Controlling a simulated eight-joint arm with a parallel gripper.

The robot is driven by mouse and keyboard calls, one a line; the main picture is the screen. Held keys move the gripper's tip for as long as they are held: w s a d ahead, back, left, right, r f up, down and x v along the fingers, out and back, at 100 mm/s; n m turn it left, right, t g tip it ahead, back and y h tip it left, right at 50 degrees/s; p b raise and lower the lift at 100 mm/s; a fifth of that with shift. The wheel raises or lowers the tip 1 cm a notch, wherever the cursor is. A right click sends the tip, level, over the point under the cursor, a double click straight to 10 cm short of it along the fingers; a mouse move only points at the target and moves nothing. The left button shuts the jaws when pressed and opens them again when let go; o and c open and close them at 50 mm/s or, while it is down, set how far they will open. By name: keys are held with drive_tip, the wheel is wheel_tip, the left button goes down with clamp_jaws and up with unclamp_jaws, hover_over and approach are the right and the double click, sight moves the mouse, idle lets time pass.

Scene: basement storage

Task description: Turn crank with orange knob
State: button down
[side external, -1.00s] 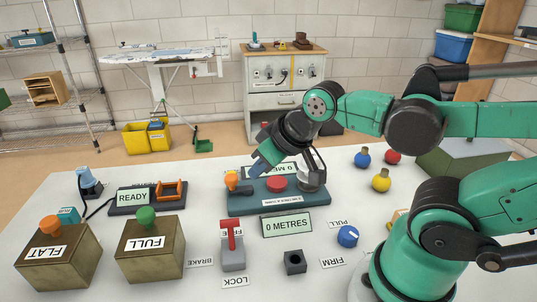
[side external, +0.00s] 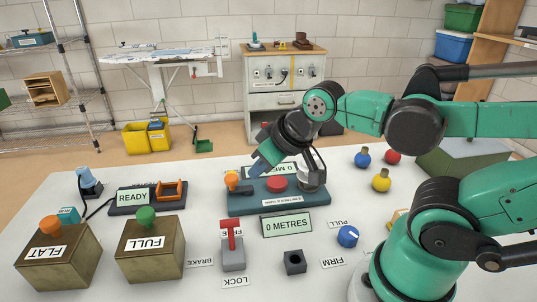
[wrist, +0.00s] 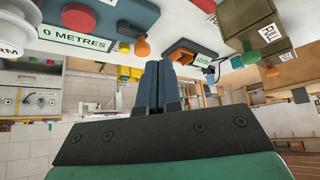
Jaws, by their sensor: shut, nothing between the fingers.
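The crank's orange knob (side external: 232,181) stands at the left end of a blue-grey base unit (side external: 240,208) on the white table. It also shows in the wrist view (wrist: 141,47), just left of my fingertips. My gripper (side external: 258,170) is tilted down over the left part of the base, to the right of the knob. In the wrist view my gripper's blue fingers (wrist: 159,68) are together with nothing between them. I cannot tell whether they touch the knob. A red button (side external: 277,184) sits on the same base, and a display (side external: 287,225) in front reads 0 METRES.
A red-handled lever (side external: 231,237), a blue dial (side external: 347,236) and a dark square block (side external: 295,262) stand in front. Boxes with orange and green knobs marked FLAT (side external: 55,262) and FULL (side external: 150,255) are at left. A READY unit (side external: 133,197) lies behind them.

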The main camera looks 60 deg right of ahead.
drive_tip(key=c, duration=1.5)
unclamp_jaws()
drive_tip(key=o, duration=0.8)
drive_tip(key=shift+w+r, duration=0.2)
drive_tip(key=shift+w, duration=0.05)
drive_tip(key=shift+c, duration=0.2)
drive_tip(key=shift+o, duration=1.3)
drive_tip(key=w+n+g, duration=0.1)
drive_tip(key=w+d+n+g, duration=0.1)
drive_tip(key=w+n, duration=0.1)
drive_tip(key=w+n+g, duration=0.1)
drive_tip(key=w, duration=0.1)
drive_tip(key=shift+w+d+r+n+g, duration=0.1)
drive_tip(key=shift+d+r+n+g, duration=0.2)
drive_tip(key=shift+d+r, duration=0.05)
drive_tip(key=n+g, duration=0.3)
drive_tip(key=n, duration=0.1)
hover_over(231, 177)
drive_tip(key=f, duration=0.3)
drive_tip(key=shift+s+a, duration=0.1)
drive_tip(key=shift+s, duration=0.15)
drive_tip(key=shift+w+f+g, duration=0.3)
drive_tip(key=shift+f, duration=2.9)
clamp_jaws()
